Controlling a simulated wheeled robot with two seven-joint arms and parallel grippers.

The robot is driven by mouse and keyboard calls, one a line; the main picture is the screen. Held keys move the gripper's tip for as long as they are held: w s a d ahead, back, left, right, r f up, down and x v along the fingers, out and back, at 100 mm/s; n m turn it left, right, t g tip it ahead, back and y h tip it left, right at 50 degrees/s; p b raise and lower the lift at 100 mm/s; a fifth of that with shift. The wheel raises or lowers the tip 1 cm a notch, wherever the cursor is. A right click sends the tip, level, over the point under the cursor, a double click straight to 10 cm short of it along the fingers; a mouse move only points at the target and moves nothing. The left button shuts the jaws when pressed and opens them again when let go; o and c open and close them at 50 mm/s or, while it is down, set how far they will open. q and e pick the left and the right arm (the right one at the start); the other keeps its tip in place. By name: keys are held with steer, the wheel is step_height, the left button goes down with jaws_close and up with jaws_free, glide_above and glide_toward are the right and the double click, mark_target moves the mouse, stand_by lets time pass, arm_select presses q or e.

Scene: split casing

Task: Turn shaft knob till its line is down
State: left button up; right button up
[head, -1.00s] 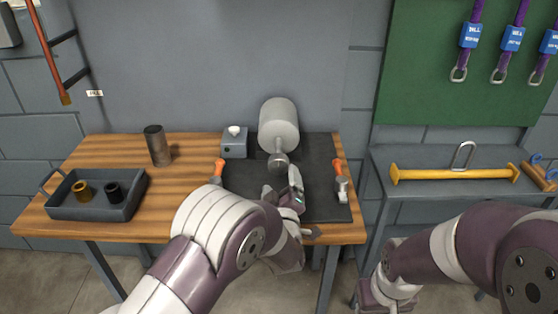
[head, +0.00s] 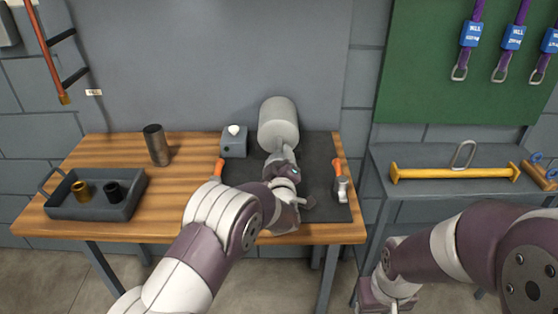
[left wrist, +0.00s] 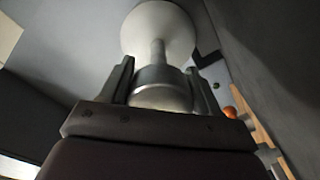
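The shaft is a grey cylinder (head: 278,122) with a thin neck, standing out over the dark mat on the bench. In the left wrist view its pale round body (left wrist: 160,28) is at the top, and the silver knob (left wrist: 160,84) is at its near end. My left gripper (head: 283,160) is at the knob and hides it in the head view. In the left wrist view the two fingers (left wrist: 160,80) stand on either side of the knob, seemingly with thin gaps. I cannot see the knob's line.
Orange-handled clamps (head: 219,168) and (head: 338,168) flank the mat (head: 325,205). A grey box with a white button (head: 234,143) and a dark cylinder (head: 156,145) stand to the left. A tray (head: 110,208) holds two rings. A side table (head: 440,160) carries a yellow bar.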

arm_select(q)
steer(key=shift+f+n+b, duration=0.15)
steer(key=shift+n+b, duration=0.35)
steer(key=shift+b, duration=0.25)
steer(key=n+b, duration=0.8)
steer(key=b, duration=0.3)
steer(key=shift+f+b, duration=0.15)
steer(key=shift+b, duration=0.15)
steer(key=n+b, duration=0.2)
steer(key=b, duration=0.1)
steer(key=n+b, duration=0.6)
steer(key=shift+r+h, duration=0.25)
steer(key=shift+h, duration=0.05)
steer(key=n+b, duration=0.4)
steer(key=shift+r+n, duration=0.1)
steer(key=shift+n, duration=0.2)
steer(key=n+b, duration=0.3)
steer(key=n, duration=0.1)
steer(key=shift+r+h, duration=0.1)
steer(key=shift+h, duration=0.2)
steer(key=n+b, duration=0.3)
steer(key=n, duration=0.2)
steer(key=shift+a+r+n, duration=0.1)
steer(key=shift+a+n, duration=0.05)
steer(key=shift+n, duration=0.15)
steer(key=shift+r+n+b, duration=0.1)
steer(key=shift+n+b, duration=1)
steer(key=shift+n, duration=0.7)
steer(key=shift+r, duration=0.1)
